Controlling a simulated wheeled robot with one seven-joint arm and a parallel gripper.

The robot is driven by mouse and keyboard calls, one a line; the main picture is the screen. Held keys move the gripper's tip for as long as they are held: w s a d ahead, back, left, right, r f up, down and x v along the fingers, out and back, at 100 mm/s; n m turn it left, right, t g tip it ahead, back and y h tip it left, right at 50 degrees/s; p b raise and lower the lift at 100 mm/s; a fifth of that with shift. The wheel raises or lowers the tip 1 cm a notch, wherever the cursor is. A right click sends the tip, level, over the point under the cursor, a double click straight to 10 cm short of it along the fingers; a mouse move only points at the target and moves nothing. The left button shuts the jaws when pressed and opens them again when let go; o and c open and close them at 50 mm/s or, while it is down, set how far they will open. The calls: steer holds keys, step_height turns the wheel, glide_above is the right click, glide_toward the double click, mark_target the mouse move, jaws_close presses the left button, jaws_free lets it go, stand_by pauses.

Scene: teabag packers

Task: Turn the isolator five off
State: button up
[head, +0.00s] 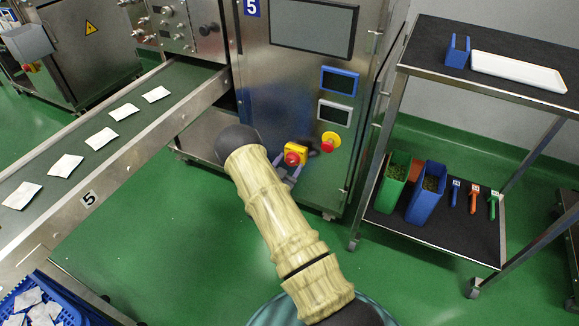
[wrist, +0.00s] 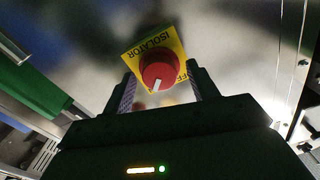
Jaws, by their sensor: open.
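The isolator is a red knob (wrist: 159,69) on a yellow plate (wrist: 133,57) marked ISOLATOR, with part of the word OFF at its right. The knob's white pointer is toward the bottom of the wrist view, slightly left, apart from the OFF lettering. In the head view the red knob (head: 292,158) and yellow plate (head: 297,148) are on the lower front of the steel machine numbered 5. My gripper (head: 288,166) is open at the knob. In the wrist view its fingers (wrist: 161,88) stand either side of the knob; contact cannot be told.
A red button on a yellow base (head: 331,141) is just right of the isolator. Two small screens (head: 337,82) are above. A conveyor (head: 125,140) with white packets runs at left. A trolley (head: 460,95) with containers stands at right.

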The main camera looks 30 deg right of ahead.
steer(key=shift+w+d, duration=0.2)
steer(key=shift+d, duration=0.1)
steer(key=c, duration=1)
